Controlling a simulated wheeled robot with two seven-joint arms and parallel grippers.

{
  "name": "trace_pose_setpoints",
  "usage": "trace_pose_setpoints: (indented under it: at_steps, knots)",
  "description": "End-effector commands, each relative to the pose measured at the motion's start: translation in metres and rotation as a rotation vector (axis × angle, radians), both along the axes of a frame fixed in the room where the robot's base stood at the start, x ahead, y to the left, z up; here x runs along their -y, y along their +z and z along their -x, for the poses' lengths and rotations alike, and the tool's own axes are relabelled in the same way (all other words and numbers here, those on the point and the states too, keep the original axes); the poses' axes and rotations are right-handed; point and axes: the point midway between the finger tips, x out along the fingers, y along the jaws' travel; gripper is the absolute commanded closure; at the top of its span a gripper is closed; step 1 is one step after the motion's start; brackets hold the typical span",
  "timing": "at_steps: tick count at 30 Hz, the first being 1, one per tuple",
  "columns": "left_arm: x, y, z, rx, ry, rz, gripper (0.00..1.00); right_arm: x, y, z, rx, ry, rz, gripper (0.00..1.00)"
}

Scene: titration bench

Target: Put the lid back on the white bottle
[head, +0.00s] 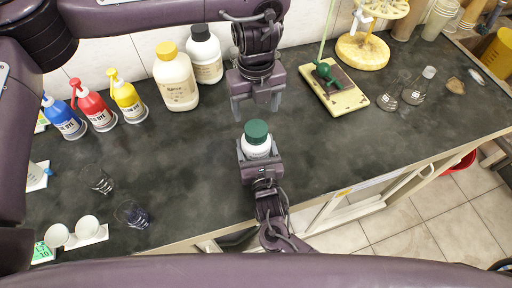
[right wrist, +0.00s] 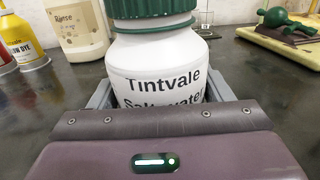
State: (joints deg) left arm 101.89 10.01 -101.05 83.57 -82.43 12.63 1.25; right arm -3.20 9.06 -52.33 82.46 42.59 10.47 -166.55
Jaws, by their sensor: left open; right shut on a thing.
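The white bottle (head: 257,147) with a green lid (head: 256,131) on its top stands upright near the middle of the bench's front. My right gripper (head: 259,153) is shut on the bottle's body from the front. In the right wrist view, the bottle (right wrist: 160,75) shows its "Tintvale" label between the fingers, and the lid (right wrist: 152,8) is cut off by the top edge. A green ring circles the neck just below the lid; I cannot tell how tightly the lid sits. My left gripper (head: 256,109) is open and empty, pointing down just behind and above the lid, apart from it.
A Rinse bottle (head: 177,82) and a black-capped bottle (head: 206,58) stand at the back left, beside dye bottles (head: 99,111). A yellow board (head: 333,88) with a green tool lies back right, near flasks (head: 412,91). Small glasses (head: 132,213) stand front left.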

Motion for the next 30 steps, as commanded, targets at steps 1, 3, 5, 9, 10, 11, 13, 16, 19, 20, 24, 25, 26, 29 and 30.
trace_pose_setpoints:
  at_steps: [1, 3, 5, 9, 10, 11, 13, 16, 19, 20, 24, 25, 26, 29, 30]
  knots:
    - [0.0000, 0.0000, 0.0000, 0.000, 0.000, 0.000, 0.29, 0.0001, -0.0003, 0.0001, -0.001, 0.000, 0.000, 0.50]
    - [0.0000, 0.0000, 0.0000, 0.000, 0.000, 0.000, 0.29, 0.0001, -0.0003, 0.0001, -0.001, 0.000, 0.000, 0.60]
    - [0.0000, 0.0000, 0.0000, 0.000, 0.000, 0.000, 0.29, 0.0001, -0.0004, 0.0002, -0.001, 0.000, 0.000, 0.67]
    - [0.0000, 0.0000, 0.0000, 0.000, 0.020, 0.000, 0.29, 0.0001, -0.0004, 0.0002, -0.001, 0.000, 0.000, 0.86]
    - [0.0000, 0.0000, 0.0000, 0.000, 0.036, 0.000, 0.29, 0.0001, -0.0004, 0.0002, -0.001, 0.000, 0.000, 0.90]
    - [0.0000, 0.0000, 0.0000, 0.000, 0.058, 0.000, 0.29, 0.0001, -0.0005, 0.0002, -0.001, 0.000, 0.000, 0.92]
    - [0.0001, 0.0000, 0.0000, 0.000, 0.135, 0.000, 0.29, 0.0001, -0.0005, 0.0002, -0.001, 0.000, 0.000, 0.92]
    - [0.0001, -0.0001, 0.0001, 0.000, 0.303, 0.000, 0.29, 0.0002, -0.0005, 0.0003, -0.001, 0.000, 0.000, 0.92]
    - [0.0002, 0.0000, 0.0000, 0.000, 0.514, 0.000, 0.29, 0.0002, -0.0006, 0.0003, -0.001, 0.000, 0.000, 0.92]
    - [0.0002, 0.0000, 0.0000, 0.000, 0.581, 0.000, 0.29, 0.0002, -0.0006, 0.0003, -0.001, 0.000, 0.000, 0.92]
    - [0.0003, 0.0003, -0.0001, 0.001, 0.888, -0.001, 0.29, 0.0002, -0.0007, 0.0003, -0.001, 0.000, 0.000, 0.92]
    - [0.0003, 0.0003, -0.0001, 0.001, 0.954, -0.001, 0.29, 0.0002, -0.0007, 0.0003, -0.001, 0.000, 0.000, 0.92]
    - [0.0003, 0.0003, -0.0001, 0.001, 1.020, -0.001, 0.29, 0.0002, -0.0007, 0.0004, -0.002, 0.000, 0.000, 0.92]
    - [0.0002, 0.0002, -0.0001, 0.001, 1.240, -0.001, 0.29, 0.0002, -0.0007, 0.0004, -0.002, 0.000, 0.000, 0.92]
    - [0.0002, 0.0001, -0.0001, 0.001, 1.327, -0.001, 0.29, 0.0002, -0.0008, 0.0004, -0.002, 0.000, 0.000, 0.92]
